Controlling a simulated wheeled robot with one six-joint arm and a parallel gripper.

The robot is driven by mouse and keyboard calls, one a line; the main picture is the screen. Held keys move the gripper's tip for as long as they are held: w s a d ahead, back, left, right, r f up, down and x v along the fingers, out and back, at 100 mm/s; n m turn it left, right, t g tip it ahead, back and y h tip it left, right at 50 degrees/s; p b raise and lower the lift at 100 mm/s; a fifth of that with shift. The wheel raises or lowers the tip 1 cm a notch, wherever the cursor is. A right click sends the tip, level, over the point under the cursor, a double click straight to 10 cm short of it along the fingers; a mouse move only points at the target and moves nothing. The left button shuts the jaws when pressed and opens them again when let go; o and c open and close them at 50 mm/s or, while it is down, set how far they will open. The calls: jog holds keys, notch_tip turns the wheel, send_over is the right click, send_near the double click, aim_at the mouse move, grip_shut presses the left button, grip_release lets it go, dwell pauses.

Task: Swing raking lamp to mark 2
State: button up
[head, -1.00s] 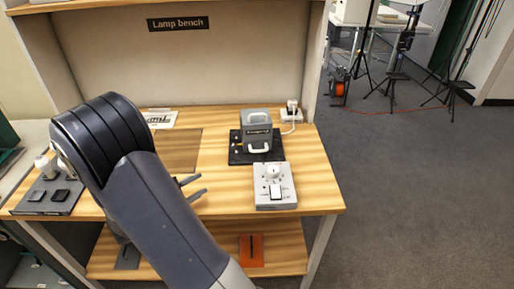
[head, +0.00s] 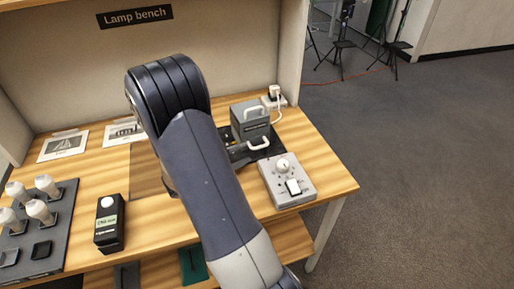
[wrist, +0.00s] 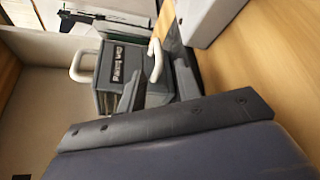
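I cannot make out a raking lamp or a mark 2 for sure. A grey box (head: 250,119) with white handles and a dark label stands on a black base (head: 262,153) on the lamp bench. The box also shows sideways in the wrist view (wrist: 124,72); its label is not clearly readable. My arm covers the middle of the bench in the head view, just left of the box.
A light grey control box (head: 302,188) with a knob and switch sits near the bench's front right. A black box (head: 110,236) with a green label and a dark tray (head: 62,220) of white-topped pieces are at left.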

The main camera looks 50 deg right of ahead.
aim_at(255, 148)
jog(key=x, duration=0.5)
jog(key=shift+d+f, duration=0.1)
jog(key=shift+d, duration=0.2)
grip_shut()
jog(key=shift+s+f, duration=0.1)
jog(key=shift+f, duration=0.05)
